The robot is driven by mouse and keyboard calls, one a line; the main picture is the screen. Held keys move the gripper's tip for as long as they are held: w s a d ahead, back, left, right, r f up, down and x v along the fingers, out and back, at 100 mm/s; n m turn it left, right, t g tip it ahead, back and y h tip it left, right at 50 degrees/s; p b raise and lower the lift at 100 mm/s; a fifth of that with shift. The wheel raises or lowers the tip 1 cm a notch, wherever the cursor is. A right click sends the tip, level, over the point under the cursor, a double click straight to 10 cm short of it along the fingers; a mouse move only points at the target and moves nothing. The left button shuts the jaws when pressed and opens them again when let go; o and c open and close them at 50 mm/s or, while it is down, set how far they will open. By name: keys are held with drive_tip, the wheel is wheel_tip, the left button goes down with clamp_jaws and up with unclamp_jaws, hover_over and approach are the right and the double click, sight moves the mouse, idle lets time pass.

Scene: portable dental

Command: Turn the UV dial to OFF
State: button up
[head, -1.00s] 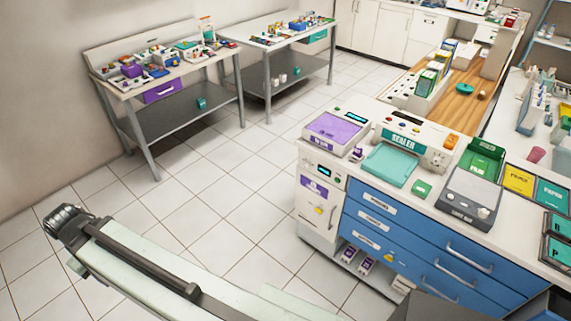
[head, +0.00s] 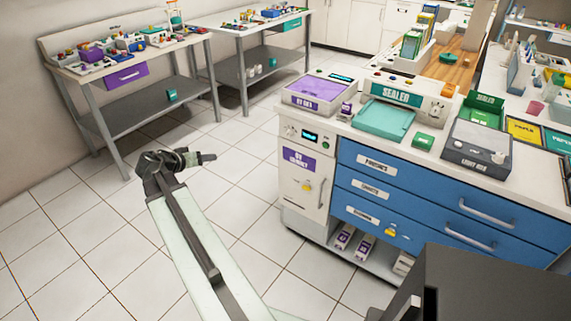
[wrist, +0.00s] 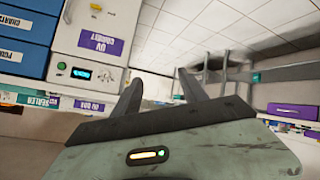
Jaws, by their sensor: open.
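The white UV cabinet (head: 305,200) stands at the left end of the blue drawers. Its front has a lit display (head: 309,136), a purple label (head: 298,160) and a yellow piece lower down. A small round knob (wrist: 61,66) sits beside the display in the wrist view; whether it is the UV dial, and its setting, are too small to tell. My gripper (head: 203,158) is in the air left of the cabinet, apart from it. In the wrist view my gripper (wrist: 162,85) is open and empty, and the cabinet appears upside down at upper left.
The purple-topped UV box (head: 318,90) and the teal-trayed sealer (head: 384,118) sit on the counter above. Blue drawers (head: 420,200) with handles extend right. Two grey worktables stand at back left. The tiled floor between them and the cabinet is clear.

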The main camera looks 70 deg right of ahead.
drive_tip(key=s+d+f+m+g+h+b, duration=0.1)
drive_tip(key=s+d+f+m+h+b, duration=0.1)
drive_tip(key=s+d+b, duration=0.4)
drive_tip(key=s+d+f+m+g+h+b, duration=0.1)
drive_tip(key=s+d+f+b, duration=0.2)
drive_tip(key=d, duration=0.4)
drive_tip(key=m+g+h+b, duration=0.2)
drive_tip(key=h+b, duration=0.1)
drive_tip(key=b, duration=0.1)
approach(287, 135)
drive_tip(key=d, duration=0.1)
drive_tip(key=x, duration=0.8)
drive_tip(key=shift+s+r, duration=0.1)
drive_tip(key=shift+a, duration=0.1)
clamp_jaws()
